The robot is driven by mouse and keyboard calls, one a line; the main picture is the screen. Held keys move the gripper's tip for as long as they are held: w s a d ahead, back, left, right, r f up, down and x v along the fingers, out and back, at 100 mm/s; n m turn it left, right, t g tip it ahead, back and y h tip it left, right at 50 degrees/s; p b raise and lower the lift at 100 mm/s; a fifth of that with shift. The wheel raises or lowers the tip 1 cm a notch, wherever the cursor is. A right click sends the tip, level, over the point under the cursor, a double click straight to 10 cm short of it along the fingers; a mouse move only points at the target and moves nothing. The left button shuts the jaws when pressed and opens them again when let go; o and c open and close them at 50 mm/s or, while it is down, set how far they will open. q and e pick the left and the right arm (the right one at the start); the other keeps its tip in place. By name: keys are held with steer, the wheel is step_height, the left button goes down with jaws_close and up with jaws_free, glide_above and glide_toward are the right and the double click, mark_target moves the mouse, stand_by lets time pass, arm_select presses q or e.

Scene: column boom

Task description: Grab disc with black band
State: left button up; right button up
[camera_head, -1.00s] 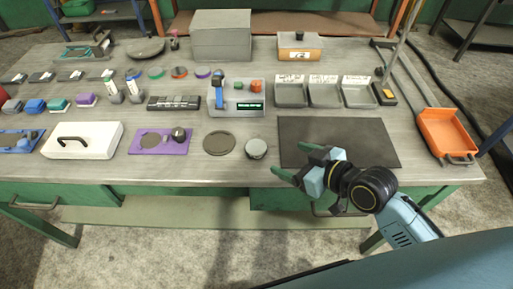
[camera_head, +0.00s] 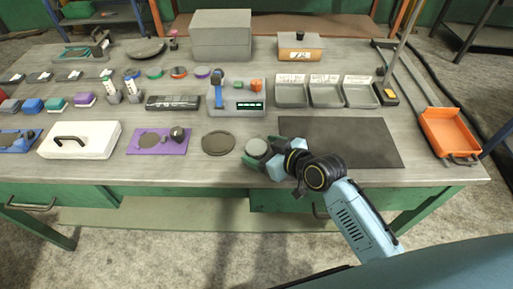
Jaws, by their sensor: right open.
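A small round light grey disc (camera_head: 256,147) with a dark edge sits on the workbench, left of the black mat. My right gripper (camera_head: 261,152) is open at the disc. One finger is at its front edge and the other at its right-hand side. I cannot tell whether the fingers touch it. Part of the disc's near right edge is hidden by the gripper. My left gripper is not in view.
A flat dark round plate (camera_head: 218,142) lies just left of the disc. A black mat (camera_head: 350,135) lies to the right, partly under my arm. A grey scale-like box (camera_head: 225,107) and grey trays (camera_head: 326,95) stand behind. A purple board (camera_head: 150,145) lies further left.

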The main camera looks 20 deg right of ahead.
steer(key=shift+c, duration=0.3)
steer(key=c, duration=1.2)
steer(key=shift+c, duration=0.3)
steer(key=shift+r, duration=0.15)
